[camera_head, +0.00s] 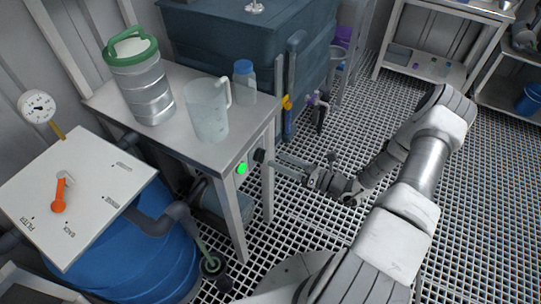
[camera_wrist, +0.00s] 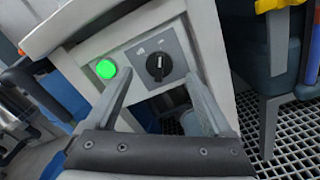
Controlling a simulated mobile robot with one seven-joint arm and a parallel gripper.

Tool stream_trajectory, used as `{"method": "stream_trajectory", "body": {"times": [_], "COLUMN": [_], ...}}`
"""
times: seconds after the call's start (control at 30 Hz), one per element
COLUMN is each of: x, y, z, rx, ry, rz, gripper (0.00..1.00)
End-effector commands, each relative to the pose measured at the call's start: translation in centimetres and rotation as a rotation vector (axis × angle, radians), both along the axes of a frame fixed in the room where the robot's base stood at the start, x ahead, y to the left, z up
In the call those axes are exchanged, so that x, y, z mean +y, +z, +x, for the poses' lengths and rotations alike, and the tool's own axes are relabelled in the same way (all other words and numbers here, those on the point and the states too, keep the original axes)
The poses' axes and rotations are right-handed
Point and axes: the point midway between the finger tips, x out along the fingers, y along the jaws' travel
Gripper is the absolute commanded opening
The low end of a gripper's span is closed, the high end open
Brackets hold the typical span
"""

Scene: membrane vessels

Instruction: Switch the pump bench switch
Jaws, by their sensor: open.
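The pump bench (camera_head: 225,150) is a grey-topped table, with a front panel facing my arm. On that panel, the black rotary switch (camera_wrist: 159,66) has a pale mark on its knob and sits on a dark grey plate. It also shows in the head view (camera_head: 259,155). A lit green lamp (camera_wrist: 106,69) is left of the switch. My gripper (camera_wrist: 159,76) is open and empty, its two fingers pointing at the panel on either side of the switch in the wrist view. In the head view my gripper (camera_head: 276,163) is close to the switch; I cannot tell whether it touches.
A green-lidded container (camera_head: 140,80), a clear jug (camera_head: 208,110) and a blue-capped bottle (camera_head: 244,78) stand on the bench. A blue barrel (camera_head: 150,245) with a white valve panel (camera_head: 85,200) is at left. A dark blue tank (camera_head: 230,40) stands behind. Open grating floor lies at right.

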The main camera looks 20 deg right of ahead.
Motion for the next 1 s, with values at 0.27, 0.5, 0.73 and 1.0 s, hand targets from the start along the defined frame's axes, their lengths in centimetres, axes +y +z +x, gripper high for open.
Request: {"method": "stream_trajectory", "body": {"times": [0.27, 0.5, 0.73, 1.0], "x": [-5.0, -7.9, -8.8, -8.8], "y": [0.1, 0.0, 0.0, 0.0], "z": [-5.0, -7.9, -8.9, -8.9], "rx": [0.003, 0.001, 0.003, 0.002], "ry": [-0.003, -0.002, 0.000, 0.001], "rz": [0.000, -0.001, 0.001, 0.001], "gripper": [0.86, 0.86, 0.86, 0.86]}}
